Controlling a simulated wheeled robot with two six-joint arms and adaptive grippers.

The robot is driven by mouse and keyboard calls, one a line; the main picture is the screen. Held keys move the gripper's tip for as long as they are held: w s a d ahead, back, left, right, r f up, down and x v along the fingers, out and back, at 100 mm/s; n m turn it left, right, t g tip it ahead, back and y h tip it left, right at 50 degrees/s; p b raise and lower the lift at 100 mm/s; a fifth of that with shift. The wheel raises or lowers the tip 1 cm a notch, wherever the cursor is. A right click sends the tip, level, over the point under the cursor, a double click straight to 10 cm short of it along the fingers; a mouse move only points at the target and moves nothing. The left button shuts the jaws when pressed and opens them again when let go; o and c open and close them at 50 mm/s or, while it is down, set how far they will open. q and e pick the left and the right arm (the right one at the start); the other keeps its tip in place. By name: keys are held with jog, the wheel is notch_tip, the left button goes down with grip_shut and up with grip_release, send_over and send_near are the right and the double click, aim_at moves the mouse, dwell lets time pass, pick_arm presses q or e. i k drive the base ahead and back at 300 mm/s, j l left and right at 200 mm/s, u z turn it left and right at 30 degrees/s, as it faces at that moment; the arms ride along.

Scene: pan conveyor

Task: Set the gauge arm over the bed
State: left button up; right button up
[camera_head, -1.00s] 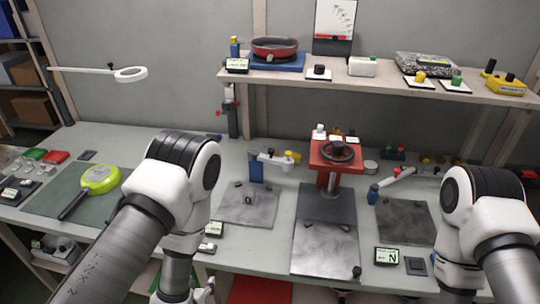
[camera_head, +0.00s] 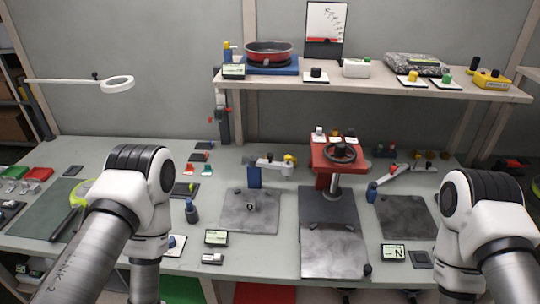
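Two jointed white arms on blue posts stand at the back of the bench, and I cannot tell which one is the gauge arm. One white arm (camera_head: 270,165) reaches right from a blue post (camera_head: 254,177), behind a grey metal plate (camera_head: 235,218). The other white arm (camera_head: 394,179) slants up and right from a small blue base (camera_head: 372,190), behind the dark right plate (camera_head: 405,222). A red press with a black handwheel (camera_head: 340,152) stands between them, with a long plate (camera_head: 334,250) in front. Both my grippers are below the frame; only my arm links show.
A shelf (camera_head: 360,85) above the bench holds a red pan (camera_head: 268,52), switches and boxes. A ring lamp (camera_head: 117,84) overhangs the left. A dark bottle (camera_head: 192,212) and small displays (camera_head: 216,237) stand near the left plate. A display marked N (camera_head: 393,253) stands front right.

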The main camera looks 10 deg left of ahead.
aim_at(254, 161)
jog(key=j+z, duration=0.2)
jog(key=j, duration=0.3)
jog(key=k+j+z, duration=0.25)
jog(key=j, duration=0.2)
jog(key=j+z, duration=0.2)
jog(key=j, duration=0.3)
